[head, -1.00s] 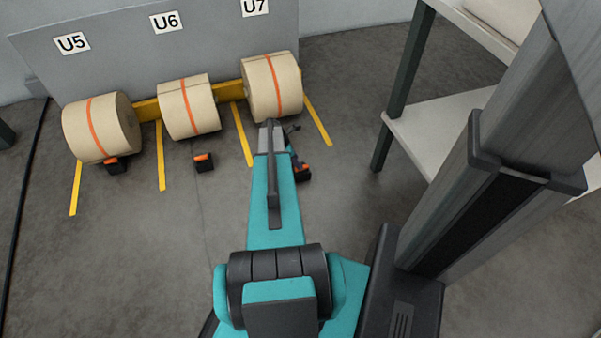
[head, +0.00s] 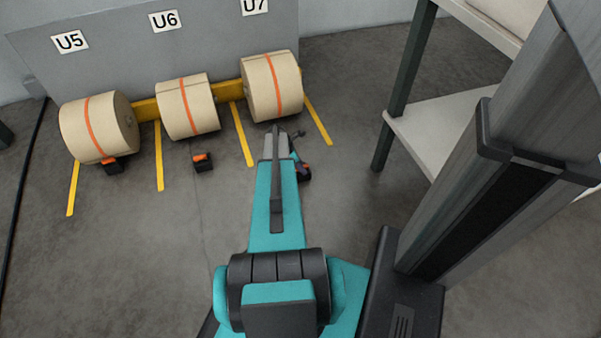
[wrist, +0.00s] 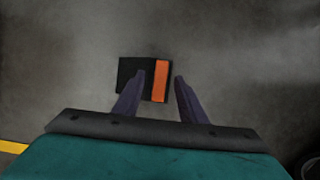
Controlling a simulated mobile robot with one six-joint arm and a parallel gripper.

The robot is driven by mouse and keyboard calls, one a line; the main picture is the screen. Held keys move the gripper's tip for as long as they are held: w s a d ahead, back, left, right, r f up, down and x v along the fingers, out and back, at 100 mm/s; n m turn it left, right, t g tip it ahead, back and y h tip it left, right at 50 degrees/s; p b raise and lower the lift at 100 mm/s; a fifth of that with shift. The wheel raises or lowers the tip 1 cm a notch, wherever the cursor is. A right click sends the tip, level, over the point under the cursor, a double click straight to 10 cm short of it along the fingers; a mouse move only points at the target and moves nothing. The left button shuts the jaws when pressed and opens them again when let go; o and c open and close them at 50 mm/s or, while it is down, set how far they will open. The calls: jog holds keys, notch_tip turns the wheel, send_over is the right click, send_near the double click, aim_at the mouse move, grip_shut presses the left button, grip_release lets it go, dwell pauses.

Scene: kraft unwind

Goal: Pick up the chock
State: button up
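The chock by the U7 roll is a black block with an orange stripe. It shows in the wrist view (wrist: 132,72) on the floor, and in the head view (head: 304,173) partly hidden beside my arm. My gripper (wrist: 160,75) is open, with two dark fingers. In the wrist view the left fingertip overlaps the chock's black part and the right fingertip is just right of the orange stripe. The chock sits left of centre in the gap. I cannot tell how high the fingertips are above it.
Similar chocks lie by the U5 roll (head: 113,166) and in front of the U6 roll (head: 203,162). Three kraft rolls, including the U7 roll (head: 272,87), stand along the grey panel (head: 110,65). Yellow floor lines separate them. A white shelf rack (head: 440,130) stands at right.

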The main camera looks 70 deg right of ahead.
grip_shut()
jog(key=shift+r, duration=0.15)
jog(key=shift+r+p, duration=0.35)
jog(key=shift+r, duration=0.25)
jog(key=shift+a+r+p, duration=0.3)
jog(key=shift+r+p, duration=0.05)
jog(key=shift+r, duration=0.25)
jog(key=shift+a+r+p, duration=0.25)
jog(key=shift+r+p, duration=0.05)
jog(key=shift+r, duration=0.3)
jog(key=w+a+r+p, duration=0.1)
jog(key=a+p, duration=0.2)
jog(key=a, duration=1.1)
jog(key=shift+w+a, duration=0.25)
jog(key=shift+a, duration=0.15)
jog(key=shift+s, duration=0.15)
